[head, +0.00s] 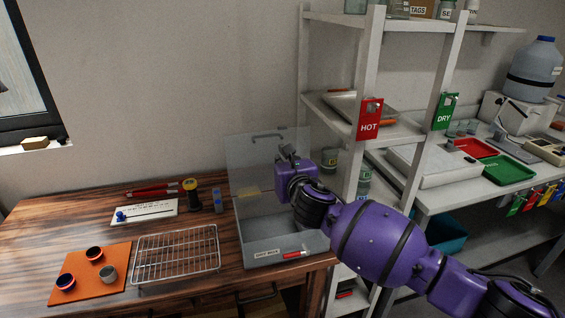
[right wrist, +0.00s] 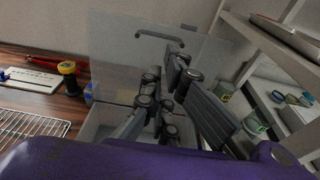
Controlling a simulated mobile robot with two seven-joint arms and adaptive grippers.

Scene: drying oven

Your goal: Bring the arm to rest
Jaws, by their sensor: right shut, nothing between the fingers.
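My right arm is purple and comes in from the lower right in the head view. Its right gripper (head: 286,152) is over the grey bin with an upright clear lid (head: 245,165), beside the white shelf. In the right wrist view the gripper (right wrist: 178,60) is shut and empty, with the clear lid (right wrist: 110,50) behind it. The lid has a dark handle at its top. Whether the gripper touches the lid I cannot tell. My left gripper is not in view.
A wire rack (head: 176,255) and an orange mat (head: 90,283) with small cups are on the wooden table (head: 40,235). The white shelf (head: 372,60) with a red HOT tag (head: 370,119) stands close to my right arm. The table's left part has bare room.

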